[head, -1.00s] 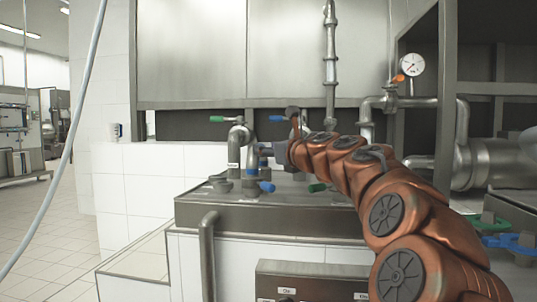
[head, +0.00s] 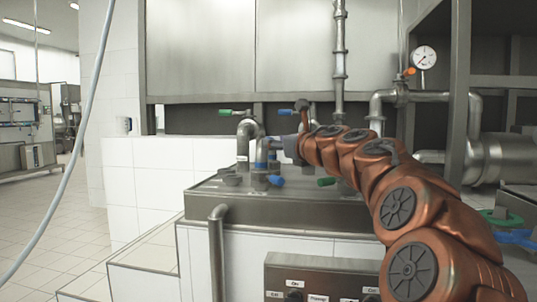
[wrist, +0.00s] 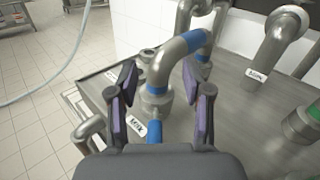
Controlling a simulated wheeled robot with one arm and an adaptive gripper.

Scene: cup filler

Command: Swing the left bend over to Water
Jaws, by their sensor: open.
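A silver pipe bend (wrist: 168,62) with blue bands arches up from a round socket on the metal counter in the wrist view. One end stands in the near socket; its other end runs to the upper right. In the head view the bend (head: 262,153) is partly hidden by my gripper (head: 289,147). My gripper (wrist: 160,70) is open, its two purple-padded fingers on either side of the bend, with no clear contact. A white label (wrist: 137,127) lies by the near socket; its text is hard to read. I cannot tell which outlet is Water.
Another grey bend (wrist: 280,35) with a label stands to the right. A green-handled valve (head: 236,113) and a blue-handled valve (head: 289,111) sit behind. A control panel (head: 325,281) is at the counter's front. A pale hose (head: 75,160) hangs at left, over free floor.

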